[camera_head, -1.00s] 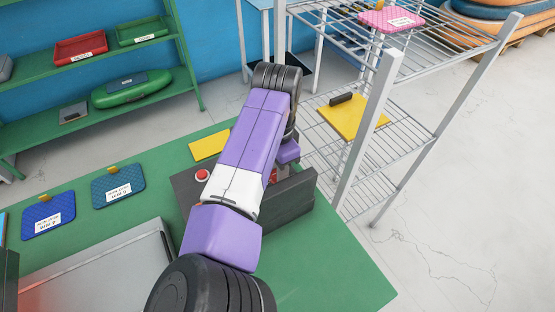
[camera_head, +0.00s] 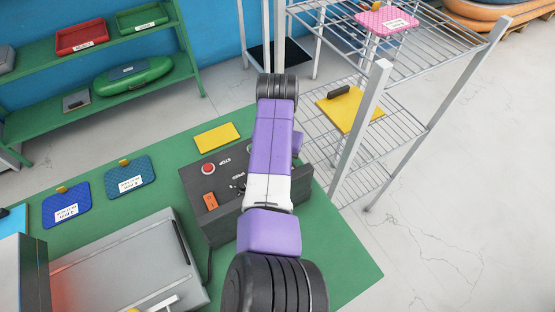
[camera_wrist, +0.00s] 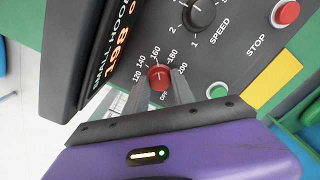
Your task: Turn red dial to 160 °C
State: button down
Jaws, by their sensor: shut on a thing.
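The red dial (camera_wrist: 159,77) sits on a dark control panel (camera_wrist: 225,50) in the wrist view, ringed by marks from 120 to 200 and OFF. Its pointer seems to face the 160 side, but it is too small to read exactly. My gripper (camera_wrist: 157,90) is shut on the dial, with a grey finger on either side. In the head view my purple arm hides the dial and the fingers.
A black SPEED knob (camera_wrist: 199,15) and a red STOP button (camera_wrist: 286,13) lie close to my gripper, with a green button (camera_wrist: 216,91) beside it. A yellow card (camera_head: 217,137) lies behind the panel. A wire rack (camera_head: 375,120) stands to the right.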

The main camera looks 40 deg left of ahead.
jog(key=shift+n, duration=0.3)
jog(key=c, duration=1.1)
grip_release()
jog(key=shift+o, duration=0.2)
jog(key=shift+r, duration=0.15)
notch_tip(320, 180, up, 8)
jog(key=shift+f+b, duration=0.2)
jog(key=shift+b, duration=0.25)
